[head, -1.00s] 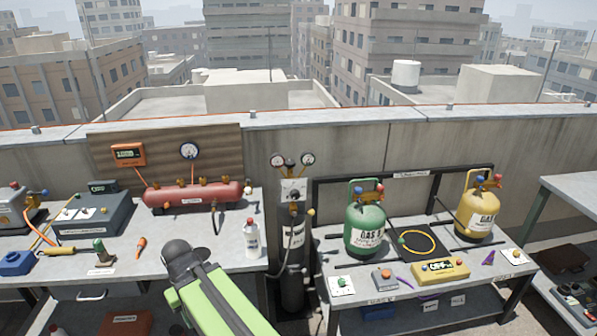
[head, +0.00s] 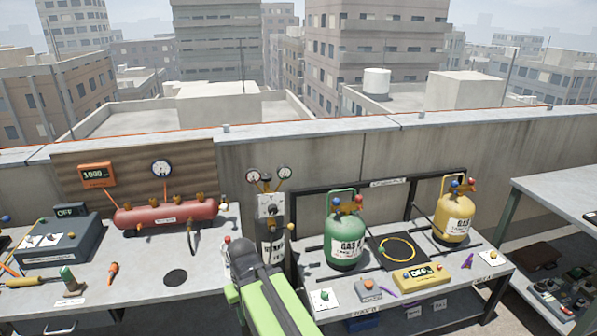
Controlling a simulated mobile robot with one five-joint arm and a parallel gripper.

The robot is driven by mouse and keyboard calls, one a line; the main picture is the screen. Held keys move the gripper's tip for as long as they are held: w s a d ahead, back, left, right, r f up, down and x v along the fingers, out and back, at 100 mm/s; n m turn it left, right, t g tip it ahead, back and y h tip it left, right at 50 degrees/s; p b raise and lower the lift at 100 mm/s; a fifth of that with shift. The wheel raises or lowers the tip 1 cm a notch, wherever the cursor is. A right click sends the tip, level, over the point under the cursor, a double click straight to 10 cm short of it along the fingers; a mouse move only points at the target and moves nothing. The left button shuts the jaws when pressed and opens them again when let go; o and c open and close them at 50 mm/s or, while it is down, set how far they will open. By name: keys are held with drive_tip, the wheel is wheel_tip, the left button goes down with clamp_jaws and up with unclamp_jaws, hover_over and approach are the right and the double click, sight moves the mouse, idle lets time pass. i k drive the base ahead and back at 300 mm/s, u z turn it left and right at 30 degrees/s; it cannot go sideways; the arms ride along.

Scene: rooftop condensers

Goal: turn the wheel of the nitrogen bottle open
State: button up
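The nitrogen bottle (head: 271,232) is a tall dark cylinder with a pale label, upright in the gap between the two benches. Two round gauges (head: 284,173) sit above it, with a small dark part (head: 265,178) between them. I cannot tell whether that part is the wheel. My gripper's fingers do not show. I cannot tell whether anything touches the bottle.
The left bench (head: 130,283) carries a red manifold (head: 165,213) and a grey box (head: 52,246). A low wall (head: 310,160) runs behind.

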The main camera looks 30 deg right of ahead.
sight(266, 177)
drive_tip(key=z, duration=0.45)
drive_tip(key=i, duration=1)
